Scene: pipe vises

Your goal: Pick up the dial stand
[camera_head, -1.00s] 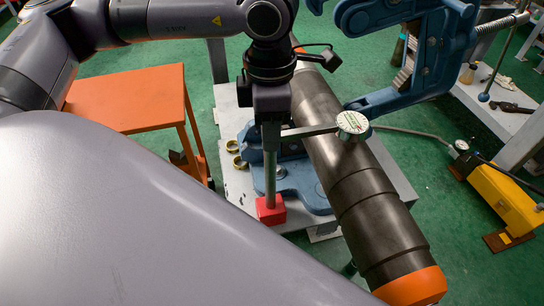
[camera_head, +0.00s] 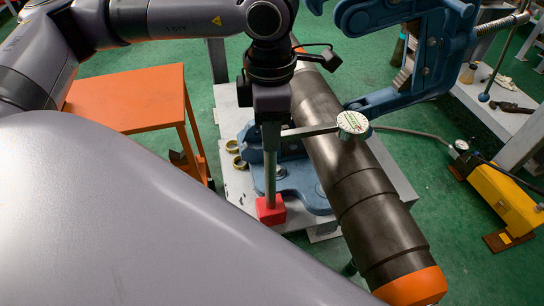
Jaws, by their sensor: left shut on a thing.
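The dial stand has a red block base (camera_head: 270,209), a grey upright post (camera_head: 270,178) and a side arm (camera_head: 308,131) that carries a round white dial (camera_head: 352,122). My left gripper (camera_head: 270,117) points down and is shut on the top of the post. The stand hangs upright below it. The dial appears in front of the dark pipe; I cannot tell whether it touches it. The red base appears in front of the blue vise base's left edge, and its height above the surface is unclear. My right gripper is not in view.
The dark pipe (camera_head: 345,170) with an orange end (camera_head: 412,287) lies in the blue vise (camera_head: 428,50) on a grey bench (camera_head: 232,190). Yellow rings (camera_head: 238,162) lie on the bench. An orange table (camera_head: 130,100) stands left, and a yellow pump (camera_head: 505,199) sits on the floor right.

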